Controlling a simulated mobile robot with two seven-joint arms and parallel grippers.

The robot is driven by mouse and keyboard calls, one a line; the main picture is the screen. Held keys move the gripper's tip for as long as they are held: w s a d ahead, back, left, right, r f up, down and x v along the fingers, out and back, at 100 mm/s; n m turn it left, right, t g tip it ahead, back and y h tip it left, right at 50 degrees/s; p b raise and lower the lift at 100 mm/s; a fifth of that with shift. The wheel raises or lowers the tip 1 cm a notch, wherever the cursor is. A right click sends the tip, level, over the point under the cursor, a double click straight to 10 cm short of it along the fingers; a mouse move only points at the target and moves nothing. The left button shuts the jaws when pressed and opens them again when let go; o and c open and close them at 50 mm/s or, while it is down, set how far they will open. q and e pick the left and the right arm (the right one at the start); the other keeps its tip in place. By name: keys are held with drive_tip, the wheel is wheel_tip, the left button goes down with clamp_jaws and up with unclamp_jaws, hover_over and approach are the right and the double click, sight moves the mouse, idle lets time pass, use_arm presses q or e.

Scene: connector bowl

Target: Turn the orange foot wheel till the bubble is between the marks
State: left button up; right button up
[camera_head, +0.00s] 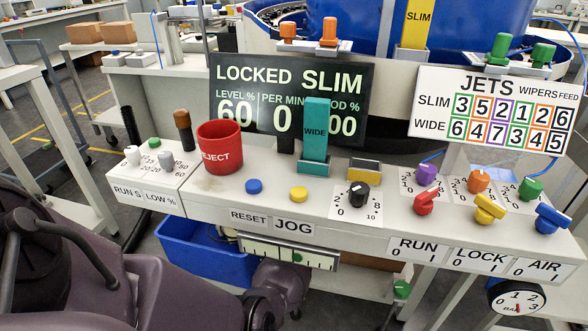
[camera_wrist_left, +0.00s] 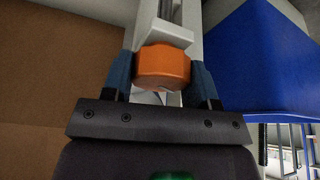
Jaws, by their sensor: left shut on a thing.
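The orange foot wheel (camera_wrist_left: 163,66) is in the left wrist view, below a pale metal post. My left gripper (camera_wrist_left: 162,82) has its two blue fingers closed on opposite sides of the wheel. In the head view my left arm reaches under the front of the bench; its fingers and the orange wheel are hidden there. The level (camera_head: 278,249) is a pale strip with dark marks under the bench's front edge. A small green spot, seemingly the bubble, shows right of its middle; I cannot tell surely how it sits between the marks. My right gripper is not in view.
A blue bin (camera_head: 195,250) is under the bench at left. A green foot wheel (camera_head: 402,289) is under it at right. A pressure gauge (camera_head: 517,299) hangs at far right.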

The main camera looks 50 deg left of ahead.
use_arm(q)
drive_tip(key=m, duration=0.2)
drive_tip(key=m+t+h+p, duration=0.1)
drive_tip(key=m, duration=0.1)
drive_tip(key=shift+a+r+m, duration=0.1)
drive_tip(key=shift+a+m, duration=0.05)
drive_tip(key=shift+m, duration=0.15)
drive_tip(key=m+h, duration=0.1)
drive_tip(key=m, duration=0.2)
drive_tip(key=shift+m+h, duration=0.3)
drive_tip(key=shift+h, duration=0.1)
drive_tip(key=shift+f+m+h+b, duration=0.2)
drive_tip(key=shift+m+h+b, duration=0.3)
drive_tip(key=shift+m, duration=0.5)
drive_tip(key=shift+r+m+b, duration=0.1)
drive_tip(key=shift+m+b, duration=0.2)
drive_tip(key=shift+m, duration=0.3)
drive_tip(key=shift+w, duration=0.1)
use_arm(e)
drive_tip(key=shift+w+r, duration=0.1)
use_arm(q)
drive_tip(key=shift+r, duration=0.1)
drive_tip(key=o, duration=0.9)
drive_tip(key=shift+h, duration=0.3)
